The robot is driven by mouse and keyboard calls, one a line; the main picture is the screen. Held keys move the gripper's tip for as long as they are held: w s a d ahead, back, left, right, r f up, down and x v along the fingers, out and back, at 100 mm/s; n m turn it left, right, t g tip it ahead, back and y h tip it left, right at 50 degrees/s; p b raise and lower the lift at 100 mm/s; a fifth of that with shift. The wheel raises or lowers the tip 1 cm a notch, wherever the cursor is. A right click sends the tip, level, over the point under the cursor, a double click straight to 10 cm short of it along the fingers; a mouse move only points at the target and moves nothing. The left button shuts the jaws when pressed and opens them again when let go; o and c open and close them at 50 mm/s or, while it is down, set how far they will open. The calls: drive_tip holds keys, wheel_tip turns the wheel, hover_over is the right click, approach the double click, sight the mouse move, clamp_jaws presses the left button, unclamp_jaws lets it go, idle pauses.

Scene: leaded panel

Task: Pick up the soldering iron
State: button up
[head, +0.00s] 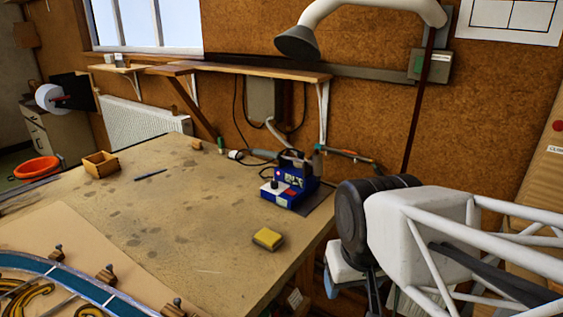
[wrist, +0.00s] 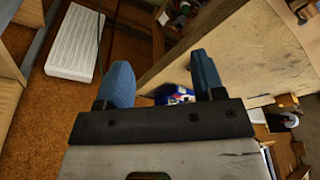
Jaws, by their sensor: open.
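A blue soldering station (head: 290,186) with a red light and a dark knob sits near the right edge of the workbench. A dark cable runs behind it toward a slim grey-blue tool (head: 262,153) with a pale end; I cannot tell whether this is the soldering iron. Another slim teal-and-orange tool (head: 345,154) lies behind the station. My gripper (wrist: 162,78) is open and empty, with its blue fingers apart. A blue-and-white part of the station (wrist: 176,95) shows beyond the fingers, not touching them. In the head view my gripper is partly hidden, off the bench's right edge.
A yellow sponge (head: 268,239) lies on the bench (head: 200,225) in front of the station. A wooden box (head: 100,164) and a dark blue pen-like stick (head: 150,174) lie farther left. The leaded panel (head: 85,284) is front left. A fume hood (head: 297,42) hangs above. The bench middle is clear.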

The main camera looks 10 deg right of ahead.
drive_tip(key=w+r+n, duration=0.1)
drive_tip(key=w+r, duration=0.3)
drive_tip(key=w, duration=0.5)
drive_tip(key=w+r+n, duration=0.1)
drive_tip(key=w+r, duration=0.3)
drive_tip(key=w, duration=0.5)
drive_tip(key=n+g, duration=0.3)
drive_tip(key=n, duration=0.4)
hover_over(272, 153)
wheel_tip(272, 153, down, 10)
drive_tip(key=shift+f, duration=0.25)
drive_tip(key=shift+w+a+f, duration=0.1)
drive_tip(key=shift+w+f, duration=0.3)
drive_tip(key=shift+w, duration=0.25)
drive_tip(key=shift+f, duration=1.3)
drive_tip(key=shift+f, duration=0.1)
